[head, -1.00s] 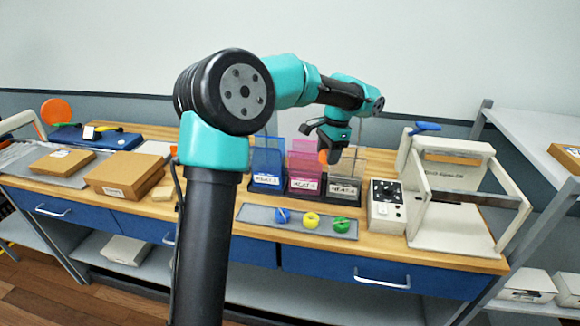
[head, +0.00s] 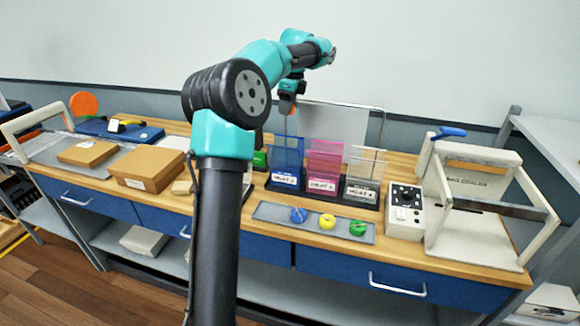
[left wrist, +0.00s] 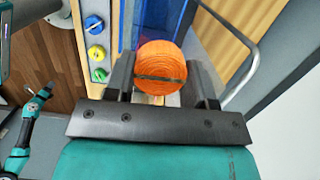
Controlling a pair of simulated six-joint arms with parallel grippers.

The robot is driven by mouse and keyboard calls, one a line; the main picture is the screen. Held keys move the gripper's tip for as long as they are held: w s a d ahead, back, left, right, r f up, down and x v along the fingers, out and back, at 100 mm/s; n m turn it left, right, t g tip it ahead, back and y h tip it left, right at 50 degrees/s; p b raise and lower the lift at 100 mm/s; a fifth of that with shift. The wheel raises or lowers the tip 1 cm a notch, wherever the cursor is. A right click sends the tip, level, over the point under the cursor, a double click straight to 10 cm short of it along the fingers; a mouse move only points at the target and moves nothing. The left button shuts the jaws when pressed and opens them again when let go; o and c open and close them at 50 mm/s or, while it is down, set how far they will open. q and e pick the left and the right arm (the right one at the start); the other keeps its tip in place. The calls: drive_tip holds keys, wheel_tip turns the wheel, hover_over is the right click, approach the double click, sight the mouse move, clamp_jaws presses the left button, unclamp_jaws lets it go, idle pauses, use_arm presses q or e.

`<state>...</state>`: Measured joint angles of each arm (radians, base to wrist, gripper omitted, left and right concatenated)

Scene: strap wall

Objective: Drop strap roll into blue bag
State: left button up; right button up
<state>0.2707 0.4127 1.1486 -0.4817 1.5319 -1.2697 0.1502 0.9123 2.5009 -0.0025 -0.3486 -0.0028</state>
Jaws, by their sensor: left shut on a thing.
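My left gripper (head: 288,98) is shut on an orange strap roll (left wrist: 160,68), which sits between its two fingers in the left wrist view. The blue bag stands upright and open in a dark holder with a white label, left of the pink bag. In the left wrist view the roll hides part of what lies below it. My right gripper (left wrist: 43,93) shows small at the left there, too small to read its jaws.
A pink bag (head: 324,163) and a clear bag (head: 364,170) stand to the right of the blue one. In front is a grey tray (head: 270,212) with blue, yellow and green rolls. A control box (head: 404,208) and a sealer frame stand further right.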

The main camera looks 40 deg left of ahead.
use_arm(q)
drive_tip(key=shift+s+a+r+m, duration=0.15)
drive_tip(key=shift+s+a+r, duration=0.1)
drive_tip(key=shift+a, duration=0.25)
drive_tip(key=shift+s+a+r+m, duration=0.15)
drive_tip(key=shift+s+a, duration=0.05)
drive_tip(key=shift+a, duration=0.3)
wheel_tip(320, 180, down, 6)
drive_tip(key=o, duration=1)
drive_tip(key=shift+r, duration=0.1)
drive_tip(key=r, duration=0.5)
drive_tip(key=d+r, duration=0.1)
drive_tip(key=r, duration=0.5)
drive_tip(key=w+d+r, duration=0.1)
drive_tip(key=r, duration=0.5)
drive_tip(key=shift+w+d, duration=0.1)
drive_tip(key=shift+d, duration=0.1)
